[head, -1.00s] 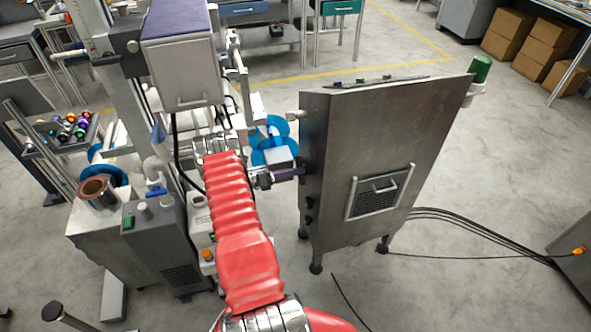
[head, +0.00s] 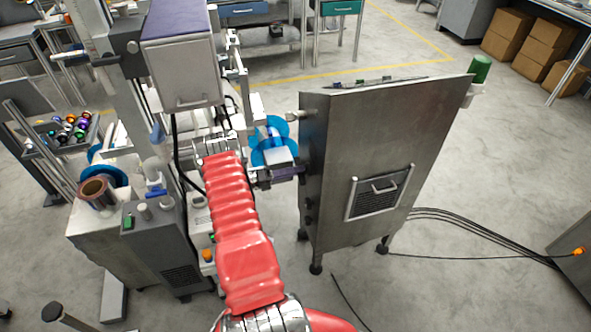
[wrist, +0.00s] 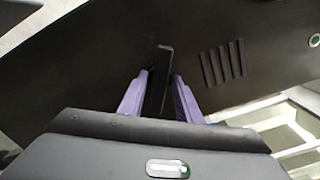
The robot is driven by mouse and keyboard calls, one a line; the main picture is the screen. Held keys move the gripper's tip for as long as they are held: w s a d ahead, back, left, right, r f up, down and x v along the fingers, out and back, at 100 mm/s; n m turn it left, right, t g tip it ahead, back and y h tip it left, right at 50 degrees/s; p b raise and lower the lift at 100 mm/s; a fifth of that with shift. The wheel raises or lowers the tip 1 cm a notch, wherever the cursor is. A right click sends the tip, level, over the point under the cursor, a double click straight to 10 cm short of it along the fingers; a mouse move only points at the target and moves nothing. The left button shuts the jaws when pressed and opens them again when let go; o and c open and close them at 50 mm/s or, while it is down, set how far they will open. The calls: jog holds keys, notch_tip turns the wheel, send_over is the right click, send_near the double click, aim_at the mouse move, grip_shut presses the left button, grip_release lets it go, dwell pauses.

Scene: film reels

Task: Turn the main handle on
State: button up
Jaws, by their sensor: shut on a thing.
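A narrow black handle (wrist: 165,58) stands out from a dark panel (wrist: 100,60) in the wrist view. My gripper (wrist: 159,80) has its two purple fingers on either side of this handle and is shut on it. In the head view my gripper (head: 288,174) is at the left side of the tall grey metal cabinet (head: 365,140). My red-sleeved arm partly blocks the view there, and the handle is not clearly visible in the head view.
A machine with a grey box (head: 180,75) stands left of my arm. Blue reels (head: 272,142) are just beyond my gripper. Black cables (head: 480,228) run over the floor at right. Open floor (head: 470,290) lies in front of the cabinet.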

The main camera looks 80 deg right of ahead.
jog(key=n, duration=0.6)
jog(key=shift+w+a+f, duration=0.1)
jog(key=shift+a+f, duration=0.05)
jog(key=shift+f, duration=0.15)
jog(key=o, duration=0.7)
jog(key=shift+r, duration=0.15)
jog(key=v, duration=1.3)
jog(key=shift+w+a, duration=0.1)
jog(key=shift+w, duration=0.25)
